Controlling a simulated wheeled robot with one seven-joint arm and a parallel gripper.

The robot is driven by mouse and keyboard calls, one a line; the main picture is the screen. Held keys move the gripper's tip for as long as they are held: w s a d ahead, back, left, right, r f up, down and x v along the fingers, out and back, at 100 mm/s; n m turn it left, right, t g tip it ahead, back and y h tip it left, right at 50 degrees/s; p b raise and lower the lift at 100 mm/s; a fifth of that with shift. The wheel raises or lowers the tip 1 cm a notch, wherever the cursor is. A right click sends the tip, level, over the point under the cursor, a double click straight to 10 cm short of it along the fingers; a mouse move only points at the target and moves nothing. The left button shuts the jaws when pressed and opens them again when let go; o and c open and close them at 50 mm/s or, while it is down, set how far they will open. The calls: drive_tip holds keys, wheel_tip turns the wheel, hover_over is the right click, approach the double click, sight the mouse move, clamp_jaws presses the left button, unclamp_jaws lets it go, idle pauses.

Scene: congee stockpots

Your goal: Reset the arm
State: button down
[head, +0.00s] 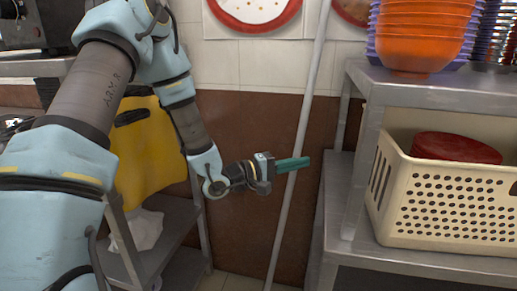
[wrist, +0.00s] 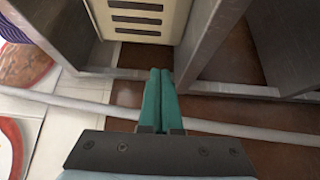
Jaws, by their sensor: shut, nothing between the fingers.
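My gripper (head: 305,162) is at the end of my outstretched arm, in the middle of the head view. It points right and has teal fingers. The fingers lie together, shut, with nothing between them. In the wrist view my gripper (wrist: 160,72) shows the two fingers side by side and touching. In the head view the fingers overlap a slanting grey pole (head: 299,130); I cannot tell the gap between them. The pole also crosses the wrist view (wrist: 245,131).
A metal shelf unit (head: 433,92) at the right holds orange bowls (head: 420,35) and a cream perforated basket (head: 450,205) with a red round item (head: 455,147) inside. A yellow object (head: 150,150) stands by a lower metal shelf (head: 175,230) at the left. A tiled wall is behind.

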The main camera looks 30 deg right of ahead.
drive_tip(key=w+a+r+t+y+p, duration=0.1)
drive_tip(key=w+a+t+y+p, duration=0.15)
drive_tip(key=w+a+y, duration=0.4)
drive_tip(key=w+a+t+y+p, duration=0.1)
drive_tip(key=w+a+t+y, duration=0.2)
drive_tip(key=a, duration=0.6)
drive_tip(key=w+a+r+t+y+p, duration=0.1)
drive_tip(key=w+a+t+y+p, duration=0.15)
drive_tip(key=w+a, duration=0.45)
drive_tip(key=s+a+r+g+y+p, duration=0.1)
drive_tip(key=s+a+r+y+p, duration=0.2)
drive_tip(key=a, duration=1)
drive_tip(key=s+a+r+g+y, duration=0.2)
drive_tip(key=s+a+r+g, duration=0.1)
drive_tip(key=s+a, duration=0.5)
drive_tip(key=s+g+p, duration=0.1)
drive_tip(key=s, duration=0.2)
drive_tip(key=shift+s+r+y, duration=0.35)
drive_tip(key=shift+s+y, duration=0.05)
